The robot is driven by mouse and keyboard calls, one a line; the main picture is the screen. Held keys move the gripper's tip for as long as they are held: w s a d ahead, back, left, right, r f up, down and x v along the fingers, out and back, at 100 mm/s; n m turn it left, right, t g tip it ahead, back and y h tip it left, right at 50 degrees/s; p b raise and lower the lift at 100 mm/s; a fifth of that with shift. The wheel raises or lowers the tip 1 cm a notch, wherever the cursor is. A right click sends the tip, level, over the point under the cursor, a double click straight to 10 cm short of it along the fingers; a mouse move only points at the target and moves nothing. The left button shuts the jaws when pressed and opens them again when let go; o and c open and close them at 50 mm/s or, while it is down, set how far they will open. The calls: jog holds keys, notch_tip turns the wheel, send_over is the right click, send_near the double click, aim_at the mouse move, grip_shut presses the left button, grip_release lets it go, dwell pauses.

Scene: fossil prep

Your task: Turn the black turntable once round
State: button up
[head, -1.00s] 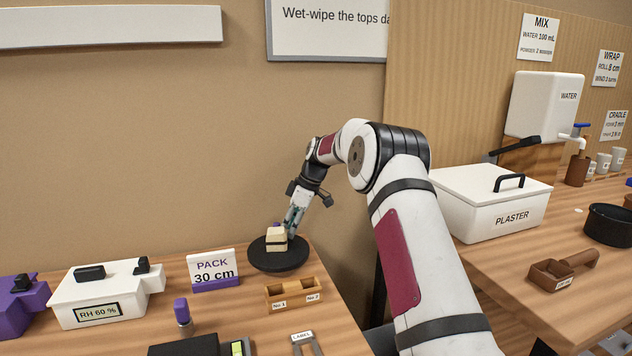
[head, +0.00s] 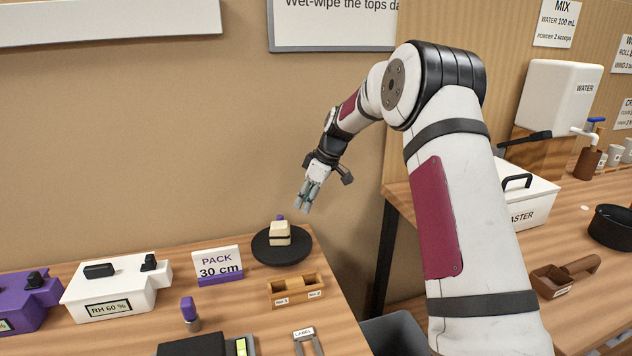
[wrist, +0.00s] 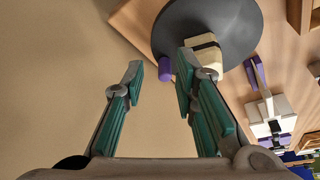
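The black turntable (head: 268,252) is a round disc on the wooden bench near its back right corner. A cream block with a dark band (head: 279,234) stands on it, with a small purple-topped thing behind it. My gripper (head: 304,209) is raised above and behind the turntable, apart from it, with nothing held. In the wrist view the fingers of my gripper (wrist: 158,70) are spread apart with empty space between them. The turntable (wrist: 228,22) fills the top right there, with the block (wrist: 203,47) and a purple piece (wrist: 166,69) near the right finger.
A wooden holder with two compartments (head: 297,303) stands in front of the turntable. A PACK 30 cm sign (head: 220,277) and a white RH 60 % box (head: 112,308) are to its left. The wall is close behind. A grey bin (head: 392,336) is beside the bench.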

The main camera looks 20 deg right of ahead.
jog(key=shift+v, duration=2.95)
grip_shut()
jog(key=m+t, duration=0.4)
jog(key=m, duration=0.9)
send_near(294, 226)
jog(key=w+f, duration=0.1)
jog(key=w+d+f+p, duration=0.1)
jog(key=w+f, duration=0.1)
jog(key=shift+w+f, duration=0.1)
jog(key=shift+w, duration=0.15)
jog(key=shift+w+a, duration=0.3)
jog(key=shift+a, duration=0.25)
jog(key=shift+w+a, duration=0.3)
jog(key=shift+a, duration=0.3)
jog(key=shift+w+a, duration=0.4)
jog(key=shift+a, duration=0.25)
